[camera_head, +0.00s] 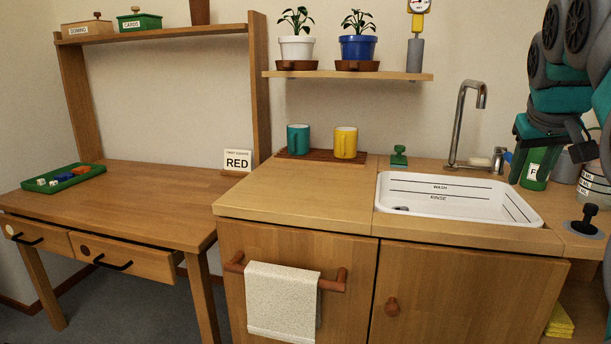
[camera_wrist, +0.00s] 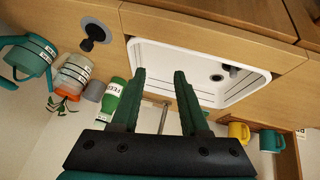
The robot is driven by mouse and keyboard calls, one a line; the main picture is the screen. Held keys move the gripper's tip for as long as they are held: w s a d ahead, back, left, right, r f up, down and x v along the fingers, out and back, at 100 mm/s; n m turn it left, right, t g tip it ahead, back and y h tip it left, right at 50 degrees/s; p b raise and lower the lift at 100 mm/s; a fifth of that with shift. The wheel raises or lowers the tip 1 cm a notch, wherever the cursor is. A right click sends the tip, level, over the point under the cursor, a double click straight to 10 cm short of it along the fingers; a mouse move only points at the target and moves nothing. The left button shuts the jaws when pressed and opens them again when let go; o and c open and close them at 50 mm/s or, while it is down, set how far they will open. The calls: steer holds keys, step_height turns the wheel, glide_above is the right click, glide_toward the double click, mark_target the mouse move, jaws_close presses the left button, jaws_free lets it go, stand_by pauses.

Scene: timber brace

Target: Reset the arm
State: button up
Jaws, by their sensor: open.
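My gripper (camera_wrist: 159,74) shows in the wrist view with its two dark green fingers apart and nothing between them. Past the fingertips lies the white sink basin (camera_wrist: 205,62), with the counter around it. In the head view my arm is folded at the right edge, over the right end of the counter. It partly hides the green bottle (camera_head: 534,172) and the pale labelled can (camera_head: 594,186).
A tall faucet (camera_head: 464,125) stands behind the sink. A teal mug (camera_head: 298,139) and a yellow mug (camera_head: 345,142) stand on a wooden board. A shelf (camera_head: 400,75) above holds potted plants. The desk (camera_head: 150,195) at left carries a green tray (camera_head: 64,178). The front counter (camera_head: 300,195) is clear.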

steer(key=s+a+f+n+g+y, duration=0.1)
steer(key=s+a+f+g+y, duration=0.15)
steer(key=a+f, duration=0.65)
steer(key=s+a+f+g, duration=0.1)
steer(key=s+a+f, duration=0.3)
steer(key=s+f, duration=0.4)
steer(key=s+a+f+g, duration=0.2)
steer(key=s+a+f, duration=0.3)
steer(key=s+f, duration=0.3)
steer(key=s+a+f+n+g+y, duration=0.1)
steer(key=s+a+f+g, duration=0.1)
steer(key=s+a+f, duration=0.3)
steer(key=s+f, duration=0.3)
steer(key=s, duration=0.3)
steer(key=shift+s+f, duration=0.15)
steer(key=shift+f, duration=0.05)
steer(key=shift+a, duration=0.1)
